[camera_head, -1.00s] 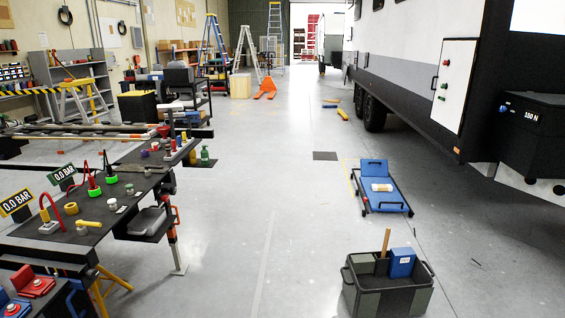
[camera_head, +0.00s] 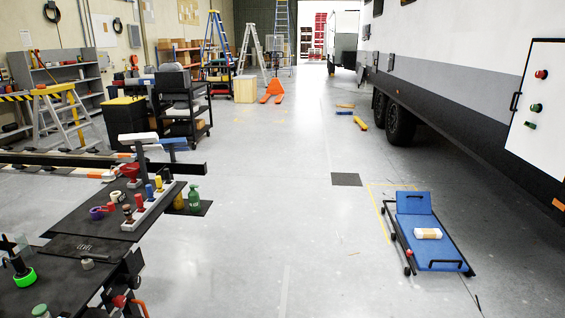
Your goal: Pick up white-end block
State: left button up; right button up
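A small pale block (camera_head: 428,233) lies on the blue mechanic's creeper (camera_head: 443,250) on the floor at the right. Neither of my grippers is in view.
The caravan (camera_head: 455,85) lines the right side. Ladders, a cart (camera_head: 184,112) and an orange pallet jack (camera_head: 272,90) stand farther back.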

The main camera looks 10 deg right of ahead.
aim_at(419, 232)
jog(key=i+z, duration=0.1)
jog(key=i, duration=0.5)
jog(key=i+z, duration=0.1)
jog(key=i, duration=0.5)
jog(key=i+j+z, duration=0.15)
jog(key=i, duration=0.45)
jog(key=i+j+z, duration=0.1)
jog(key=i, duration=0.5)
jog(key=i+z, duration=0.2)
jog(key=i, duration=0.4)
jog(key=i+z, duration=0.15)
jog(key=i, duration=0.4)
jog(key=i+z, duration=0.2)
jog(key=i, duration=0.4)
jog(key=i+j+z, duration=0.2)
jog(key=i, duration=0.35)
